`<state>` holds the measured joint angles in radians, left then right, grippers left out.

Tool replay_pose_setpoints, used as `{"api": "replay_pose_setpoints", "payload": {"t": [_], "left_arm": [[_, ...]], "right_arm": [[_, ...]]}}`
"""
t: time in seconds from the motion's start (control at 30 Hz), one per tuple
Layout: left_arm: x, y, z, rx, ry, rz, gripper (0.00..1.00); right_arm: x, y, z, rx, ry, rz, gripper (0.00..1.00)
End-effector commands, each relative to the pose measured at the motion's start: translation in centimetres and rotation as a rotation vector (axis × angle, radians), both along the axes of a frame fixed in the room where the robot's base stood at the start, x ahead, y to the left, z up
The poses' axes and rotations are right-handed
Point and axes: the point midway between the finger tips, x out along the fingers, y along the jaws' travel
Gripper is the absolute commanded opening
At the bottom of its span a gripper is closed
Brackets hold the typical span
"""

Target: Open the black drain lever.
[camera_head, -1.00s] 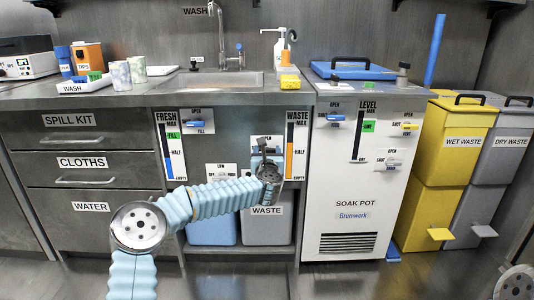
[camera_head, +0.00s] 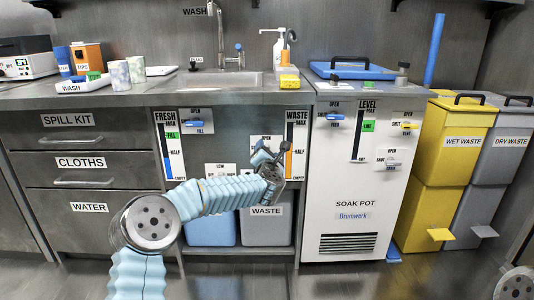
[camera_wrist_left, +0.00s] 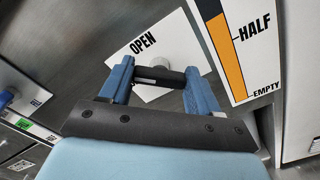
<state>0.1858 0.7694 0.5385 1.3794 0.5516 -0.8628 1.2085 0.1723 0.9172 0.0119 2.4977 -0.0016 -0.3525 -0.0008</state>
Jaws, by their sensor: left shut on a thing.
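The black drain lever (camera_wrist_left: 160,75) shows in the left wrist view on a white plate marked OPEN (camera_wrist_left: 142,43), on the grey cabinet front. My left gripper (camera_wrist_left: 157,80) is shut on it, with one blue finger at each end of the black bar. In the head view my left gripper (camera_head: 270,152) is at the panel just left of the WASTE gauge, and it hides most of the lever and plate there. My right gripper is not in view.
The WASTE gauge (camera_head: 290,145) is close to the right of my gripper, its orange fill above HALF. The white soak pot cabinet (camera_head: 355,205) stands to the right. Below are a blue container (camera_head: 210,232) and a grey WASTE container (camera_head: 265,230). The sink (camera_head: 225,80) is above.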

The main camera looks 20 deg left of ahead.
Motion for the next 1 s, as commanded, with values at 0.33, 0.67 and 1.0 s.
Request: {"api": "replay_pose_setpoints", "payload": {"t": [0.33, 0.67, 1.0], "left_arm": [[0.0, -0.2, 0.0, 0.312, 0.091, -0.002, 0.31], [0.0, -0.2, -0.2, 0.549, 0.16, -0.001, 0.31], [0.0, -0.2, -0.3, 0.669, 0.194, -0.001, 0.31]], "right_arm": [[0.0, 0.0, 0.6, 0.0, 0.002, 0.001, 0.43], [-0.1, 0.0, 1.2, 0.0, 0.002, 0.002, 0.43], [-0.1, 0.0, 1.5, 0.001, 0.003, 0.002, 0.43]]}}
